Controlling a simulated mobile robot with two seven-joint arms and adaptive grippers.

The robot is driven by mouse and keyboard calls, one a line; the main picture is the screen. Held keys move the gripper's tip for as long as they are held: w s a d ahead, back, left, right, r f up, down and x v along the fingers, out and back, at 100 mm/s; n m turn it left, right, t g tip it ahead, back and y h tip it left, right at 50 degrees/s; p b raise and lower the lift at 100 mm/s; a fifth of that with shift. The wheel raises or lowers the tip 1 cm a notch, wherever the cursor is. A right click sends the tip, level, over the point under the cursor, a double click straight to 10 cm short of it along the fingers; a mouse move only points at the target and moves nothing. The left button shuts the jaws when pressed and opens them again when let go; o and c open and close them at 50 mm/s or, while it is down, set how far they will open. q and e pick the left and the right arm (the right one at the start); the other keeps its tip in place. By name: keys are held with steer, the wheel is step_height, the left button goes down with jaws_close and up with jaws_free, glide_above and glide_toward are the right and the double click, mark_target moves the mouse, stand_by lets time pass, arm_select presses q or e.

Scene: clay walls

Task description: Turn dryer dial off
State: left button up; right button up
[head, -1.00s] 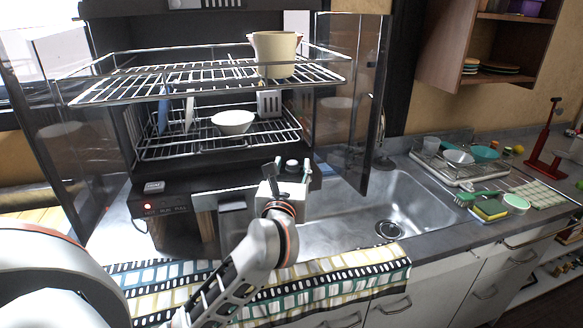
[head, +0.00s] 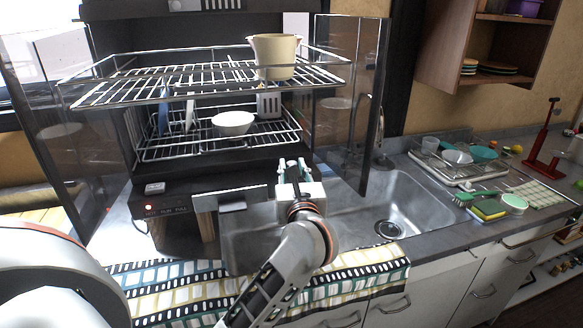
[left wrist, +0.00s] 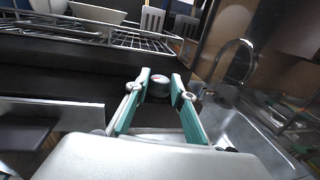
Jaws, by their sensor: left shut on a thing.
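The black dish dryer (head: 225,172) stands on the counter with its glass doors swung open. Its small round dial shows in the left wrist view (left wrist: 159,87), pale with a reddish mark, between my fingertips. In the head view my gripper hides the dial. My left gripper (head: 293,165) is at the right part of the dryer's front panel, its green-lined fingers (left wrist: 160,80) closed in on both sides of the dial. A red light (head: 148,207) glows at the panel's lower left. My right gripper is not in view.
Two wire racks hold a cream pot (head: 275,57), a white bowl (head: 233,123) and plates above my gripper. The open right glass door (head: 372,110) stands beside it. A steel sink (head: 400,205) lies to the right, a patterned cloth (head: 372,268) in front.

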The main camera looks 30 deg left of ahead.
arm_select(q)
steer(key=shift+w+d+n+g+y+b, duration=0.1)
steer(key=shift+n+g+y+b, duration=0.25)
steer(key=shift+n+g+y, duration=0.7)
steer(key=o, duration=1.1)
step_height(320, 180, up, 10)
